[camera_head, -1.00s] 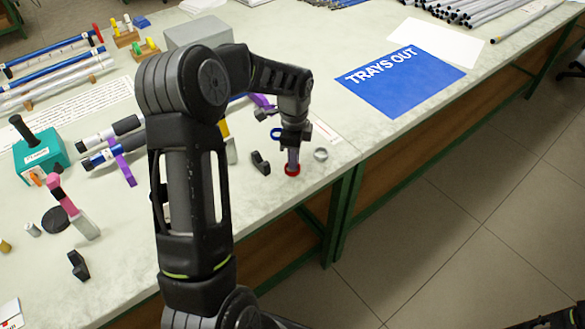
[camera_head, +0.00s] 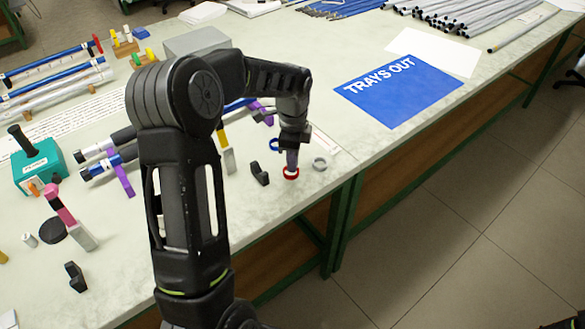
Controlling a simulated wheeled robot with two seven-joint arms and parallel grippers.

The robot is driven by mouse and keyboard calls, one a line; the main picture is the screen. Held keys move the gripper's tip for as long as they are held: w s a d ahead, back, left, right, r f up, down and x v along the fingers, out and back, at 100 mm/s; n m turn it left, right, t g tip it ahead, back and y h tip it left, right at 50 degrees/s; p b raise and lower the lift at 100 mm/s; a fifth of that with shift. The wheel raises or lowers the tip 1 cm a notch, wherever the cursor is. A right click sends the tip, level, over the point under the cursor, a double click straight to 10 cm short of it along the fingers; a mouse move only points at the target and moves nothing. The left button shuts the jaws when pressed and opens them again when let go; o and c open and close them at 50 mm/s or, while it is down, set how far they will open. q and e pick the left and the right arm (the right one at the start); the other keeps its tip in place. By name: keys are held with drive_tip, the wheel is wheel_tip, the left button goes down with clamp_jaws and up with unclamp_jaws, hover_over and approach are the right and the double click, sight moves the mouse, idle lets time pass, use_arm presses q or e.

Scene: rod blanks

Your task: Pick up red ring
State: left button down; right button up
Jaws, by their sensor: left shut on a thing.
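The red ring (camera_head: 290,174) is near the front edge of the table, at the right end of the left table section. My left gripper (camera_head: 291,166) points down at it from above, with its fingertips at the ring. It is shut on the red ring, which looks to be at or just above the table top; the exact height is hard to tell. The fingers are small and partly merge with the ring in the view. My right gripper is not seen.
A grey ring (camera_head: 320,164) lies just right of the red ring, and a blue ring (camera_head: 274,145) just behind it. A black bracket (camera_head: 260,174) stands to the left. A blue TRAYS OUT sheet (camera_head: 398,90) lies farther right. The table edge is close in front.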

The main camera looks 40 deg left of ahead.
use_arm(q)
wheel_tip(320, 180, up, 7)
drive_tip(key=shift+r, duration=0.15)
idle(0.6)
